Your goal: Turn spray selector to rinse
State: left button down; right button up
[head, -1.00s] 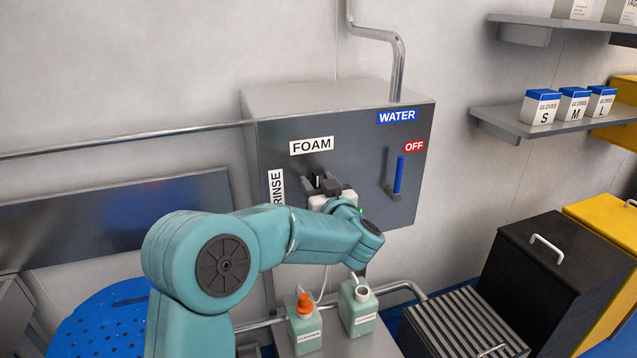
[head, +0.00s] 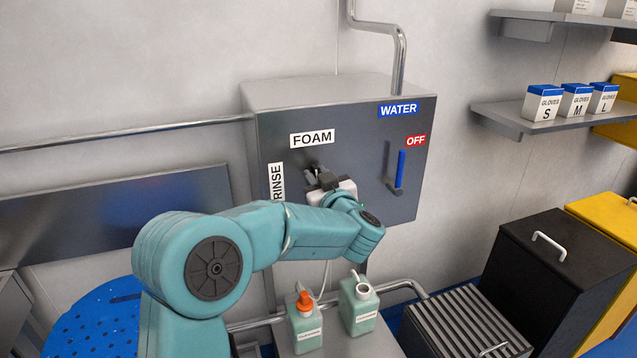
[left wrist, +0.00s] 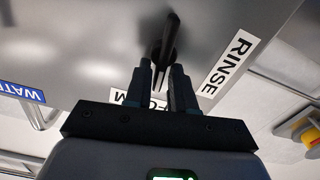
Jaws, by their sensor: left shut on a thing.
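The spray selector is a dark handle on the front of the grey wall box (head: 350,130). In the left wrist view the selector (left wrist: 170,38) shows between and beyond the fingertips. My left gripper (head: 318,176) is at the box front, below the FOAM label (head: 312,138) and right of the RINSE label (head: 277,182). Its fingers (left wrist: 162,78) are shut on the selector handle, tilted. The gripper hides most of the handle in the head view and part of the FOAM label in the wrist view. The exact selector angle is hard to tell. My right gripper is out of view.
A blue water lever (head: 400,171) stands upright at the box's right, near the WATER (head: 398,110) and OFF (head: 415,140) labels. Two bottles, one orange-capped (head: 306,325) and one with a white neck (head: 359,305), stand below the box. A pipe runs along the wall.

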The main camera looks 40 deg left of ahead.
pick_arm(q)
jog(key=shift+s+a+f+n+b, duration=0.1)
jog(key=shift+s+f+n+b, duration=0.25)
jog(key=shift+n+b, duration=2.25)
jog(key=shift+s+a+f+n+b, duration=0.1)
jog(key=shift+f+n+b, duration=0.3)
jog(key=shift+n+b, duration=2.25)
jog(key=shift+s+a+f+n+b, duration=0.1)
jog(key=shift+s+f+n+b, duration=0.25)
jog(key=shift+n+b, duration=2.25)
jog(key=shift+w+n, duration=0.1)
jog(key=shift+n, duration=0.15)
jog(key=c, duration=1)
grip_release()
jog(key=shift+o, duration=0.2)
